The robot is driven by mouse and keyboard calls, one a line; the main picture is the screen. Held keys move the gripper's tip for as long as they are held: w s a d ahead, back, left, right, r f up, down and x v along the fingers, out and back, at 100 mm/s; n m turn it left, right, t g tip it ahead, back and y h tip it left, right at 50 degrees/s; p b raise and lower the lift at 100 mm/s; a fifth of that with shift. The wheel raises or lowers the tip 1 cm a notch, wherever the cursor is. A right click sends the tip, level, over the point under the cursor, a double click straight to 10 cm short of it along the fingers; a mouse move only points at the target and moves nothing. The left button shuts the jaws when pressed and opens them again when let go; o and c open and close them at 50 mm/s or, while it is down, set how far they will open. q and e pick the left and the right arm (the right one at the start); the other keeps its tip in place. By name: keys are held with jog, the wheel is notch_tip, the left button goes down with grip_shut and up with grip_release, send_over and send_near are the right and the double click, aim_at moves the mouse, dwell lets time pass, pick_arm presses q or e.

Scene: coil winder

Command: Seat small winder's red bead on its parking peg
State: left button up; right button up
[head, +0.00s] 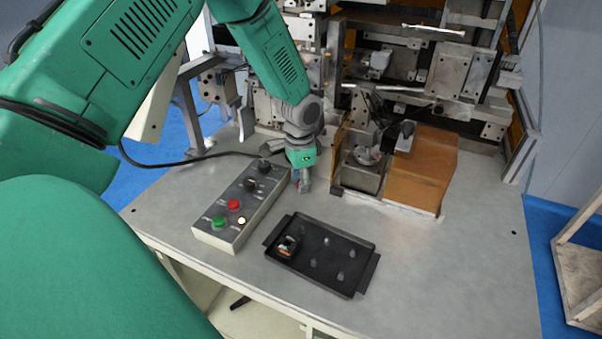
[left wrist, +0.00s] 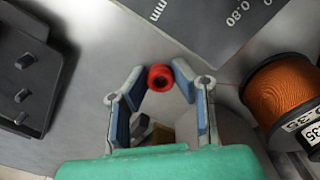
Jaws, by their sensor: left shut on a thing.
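The red bead (left wrist: 160,78) is a small ring with a dark hole. In the left wrist view it sits between the fingertips of my left gripper (left wrist: 158,80), which is shut on it. In the head view my left gripper (head: 304,184) points down, low over the table behind the tray, right of the control box; the bead is too small there to make out surely. I cannot tell which thing is the parking peg. A grey stub (left wrist: 140,126) shows between the fingers, partly hidden. My right gripper is not in view.
A black tray (head: 371,270) with several short pegs stands at the front. The control box (head: 225,236) is left of it. An orange-brown cover (head: 425,170) stands right of my gripper. A copper wire spool (left wrist: 288,92) and a printed grey plate (left wrist: 205,25) are close by.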

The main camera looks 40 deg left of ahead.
pick_arm(q)
jog(key=shift+f, duration=0.3)
jog(key=o, duration=0.9)
notch_tip(320, 180, up, 12)
jog(key=shift+w+a+f, duration=0.1)
jog(key=shift+w+a, duration=0.05)
